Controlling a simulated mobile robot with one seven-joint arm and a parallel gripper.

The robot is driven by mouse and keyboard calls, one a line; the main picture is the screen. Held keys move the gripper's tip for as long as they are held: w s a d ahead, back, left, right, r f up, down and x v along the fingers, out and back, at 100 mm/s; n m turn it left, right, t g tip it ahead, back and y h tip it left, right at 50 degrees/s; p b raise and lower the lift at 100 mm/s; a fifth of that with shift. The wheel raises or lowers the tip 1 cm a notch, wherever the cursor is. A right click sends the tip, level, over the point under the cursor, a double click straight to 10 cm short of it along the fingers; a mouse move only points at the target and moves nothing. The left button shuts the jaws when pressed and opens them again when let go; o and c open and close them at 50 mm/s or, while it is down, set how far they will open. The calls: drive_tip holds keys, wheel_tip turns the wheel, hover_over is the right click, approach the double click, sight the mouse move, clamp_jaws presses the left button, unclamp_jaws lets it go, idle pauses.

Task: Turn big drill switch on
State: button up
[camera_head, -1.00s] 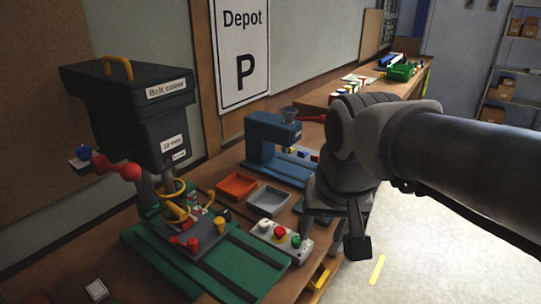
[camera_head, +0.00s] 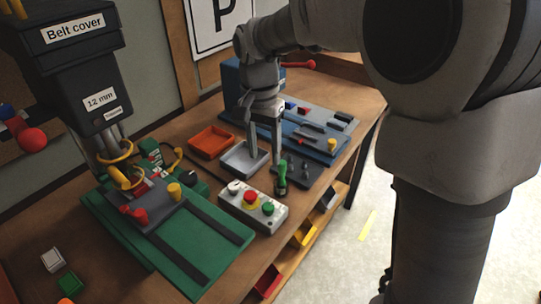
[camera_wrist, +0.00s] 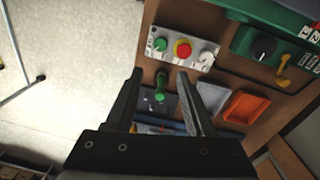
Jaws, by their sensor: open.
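The big drill (camera_head: 75,45) is the black machine labelled "Belt cover" and "12 mm" at left in the head view, over a green base (camera_head: 215,232). A grey control box (camera_head: 235,207) stands right of the base. It carries a white knob (camera_head: 235,187), a red button on yellow (camera_head: 250,198) and a green button (camera_head: 268,208). In the wrist view the box (camera_wrist: 195,60) lies beyond my fingertips, near a green unit with a black knob (camera_wrist: 264,48). My gripper (camera_head: 264,158) is open and empty, pointing down above the bench; it also shows in the wrist view (camera_wrist: 159,74).
An orange tray (camera_head: 211,142) and a grey tray (camera_head: 245,158) sit behind the control box. A green-handled item (camera_head: 282,178) stands close to my gripper. A blue drill (camera_head: 233,82) is farther back. The bench's front edge lies to the right, with coloured bins below.

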sight(268, 206)
drive_tip(key=f, duration=1.7)
drive_tip(key=shift+s+d+f+b, duration=0.15)
drive_tip(key=shift+d+f+b, duration=0.15)
drive_tip(key=shift+b, duration=0.05)
clamp_jaws()
